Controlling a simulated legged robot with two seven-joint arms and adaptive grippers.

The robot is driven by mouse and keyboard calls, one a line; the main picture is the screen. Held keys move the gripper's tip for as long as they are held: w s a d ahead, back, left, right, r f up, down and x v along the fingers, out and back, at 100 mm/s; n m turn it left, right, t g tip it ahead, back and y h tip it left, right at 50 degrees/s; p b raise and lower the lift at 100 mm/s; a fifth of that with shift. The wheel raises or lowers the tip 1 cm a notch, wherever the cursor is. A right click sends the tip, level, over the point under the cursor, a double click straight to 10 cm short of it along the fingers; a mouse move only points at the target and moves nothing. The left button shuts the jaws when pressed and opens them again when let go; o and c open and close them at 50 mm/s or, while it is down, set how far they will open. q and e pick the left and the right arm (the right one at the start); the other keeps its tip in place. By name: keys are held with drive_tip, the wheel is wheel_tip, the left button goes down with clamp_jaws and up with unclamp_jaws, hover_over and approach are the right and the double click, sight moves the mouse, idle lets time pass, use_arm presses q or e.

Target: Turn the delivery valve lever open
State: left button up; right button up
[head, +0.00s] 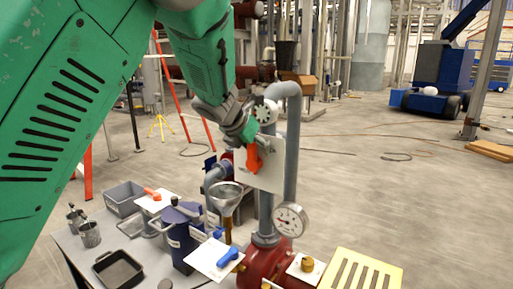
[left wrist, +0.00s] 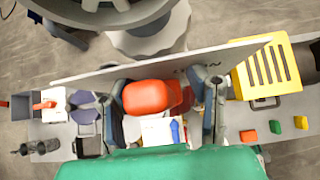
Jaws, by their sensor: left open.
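An orange-red lever (head: 255,158) stands in front of an upright white plate (head: 271,177) on the grey pipework; I take it as the delivery valve lever. In the left wrist view the lever (left wrist: 150,97) lies between the two dark fingers of my left gripper (left wrist: 163,108), with the plate (left wrist: 150,66) just behind it. Lettering on the plate is partly hidden. My left gripper (head: 246,139) is open around the lever; a gap shows on the right, and contact on the left cannot be told. My right gripper is not in view.
A pressure gauge (head: 290,219) and a funnel (head: 227,192) are close below. An orange lever (head: 152,194) and a blue lever (head: 228,257) sit on other white plates. A grey pipe (head: 291,150) rises beside the gripper. A yellow slotted plate (head: 345,274) is at front right.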

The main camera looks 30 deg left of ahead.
use_arm(q)
drive_tip(key=shift+w+f, duration=0.15)
drive_tip(key=shift+w, duration=0.05)
drive_tip(key=v, duration=1.2)
drive_tip(key=shift+s, duration=0.25)
drive_tip(key=shift+w+a, duration=0.1)
drive_tip(key=shift+a, duration=0.05)
drive_tip(key=s+d+f+n+g+h+b, duration=0.1)
drive_tip(key=s+d+f+n+b, duration=0.15)
drive_tip(key=f+n, duration=0.7)
drive_tip(key=s+d+f+n+g+h+b, duration=0.1)
drive_tip(key=d+f+n+b, duration=0.15)
drive_tip(key=f, duration=1.45)
drive_tip(key=s+d+f+n+g+b, duration=0.15)
drive_tip(key=d+f+n+b, duration=0.3)
drive_tip(key=f, duration=0.95)
drive_tip(key=s+d+f+n+g+y+b, duration=0.1)
drive_tip(key=s+f+n+g+b, duration=0.4)
drive_tip(key=s+f+n, duration=1.4)
drive_tip(key=s+f+b, duration=0.2)
drive_tip(key=s+f, duration=0.4)
drive_tip(key=s, duration=0.1)
drive_tip(key=shift+s+f+y, duration=0.3)
drive_tip(key=shift+s+y, duration=0.05)
drive_tip(key=shift+y, duration=0.05)
